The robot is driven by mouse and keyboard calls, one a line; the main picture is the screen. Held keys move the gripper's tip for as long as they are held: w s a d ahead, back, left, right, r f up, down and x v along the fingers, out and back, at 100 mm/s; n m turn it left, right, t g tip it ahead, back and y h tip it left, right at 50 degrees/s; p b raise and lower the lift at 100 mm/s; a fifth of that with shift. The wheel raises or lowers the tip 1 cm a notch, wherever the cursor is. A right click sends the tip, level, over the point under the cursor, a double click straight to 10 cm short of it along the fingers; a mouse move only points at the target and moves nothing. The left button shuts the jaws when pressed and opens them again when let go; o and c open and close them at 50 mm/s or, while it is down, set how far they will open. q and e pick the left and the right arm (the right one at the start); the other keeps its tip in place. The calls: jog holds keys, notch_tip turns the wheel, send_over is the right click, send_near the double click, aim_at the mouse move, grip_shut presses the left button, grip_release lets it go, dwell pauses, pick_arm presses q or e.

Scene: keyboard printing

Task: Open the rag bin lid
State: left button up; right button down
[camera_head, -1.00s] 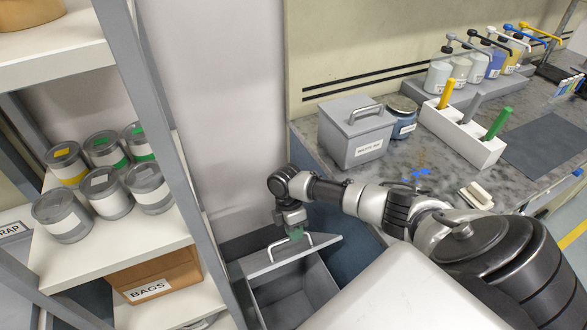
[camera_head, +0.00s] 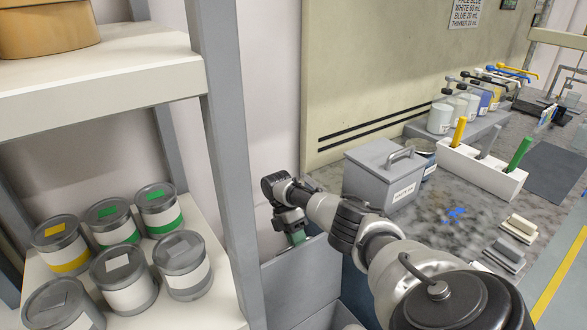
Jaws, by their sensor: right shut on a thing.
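A grey lidded bin stands low between the shelf and the bench. Its lid (camera_head: 300,282) is raised steeply and shows as a broad grey panel; part of the opening (camera_head: 335,320) shows at the bottom edge. My right gripper (camera_head: 297,237) is at the lid's top edge, shut on the lid handle, which the fingers mostly hide. A second grey box (camera_head: 385,175) with a top handle and a front label stands on the bench, its lid closed; the label is too small to read surely. My left gripper is out of view.
A shelf post (camera_head: 228,150) stands close left of my right gripper. Several paint cans (camera_head: 125,280) sit on the shelf. The bench (camera_head: 440,215) holds pump bottles (camera_head: 465,105), a white holder (camera_head: 480,170) with coloured handles, and small pale blocks (camera_head: 518,230).

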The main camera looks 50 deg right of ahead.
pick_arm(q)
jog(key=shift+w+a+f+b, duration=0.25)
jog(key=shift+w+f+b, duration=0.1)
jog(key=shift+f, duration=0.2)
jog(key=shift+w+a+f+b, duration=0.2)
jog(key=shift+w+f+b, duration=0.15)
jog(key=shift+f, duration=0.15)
pick_arm(e)
jog(key=shift+w+d+f+g, duration=0.2)
jog(key=shift+w+f+g, duration=0.3)
jog(key=shift+w, duration=0.3)
jog(key=c, duration=1.4)
grip_release()
jog(key=shift+d, duration=0.1)
jog(key=shift+o, duration=1.4)
jog(key=shift+d+f, duration=0.1)
jog(key=shift+d, duration=0.05)
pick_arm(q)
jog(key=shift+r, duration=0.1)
pick_arm(e)
jog(key=shift+r, duration=0.2)
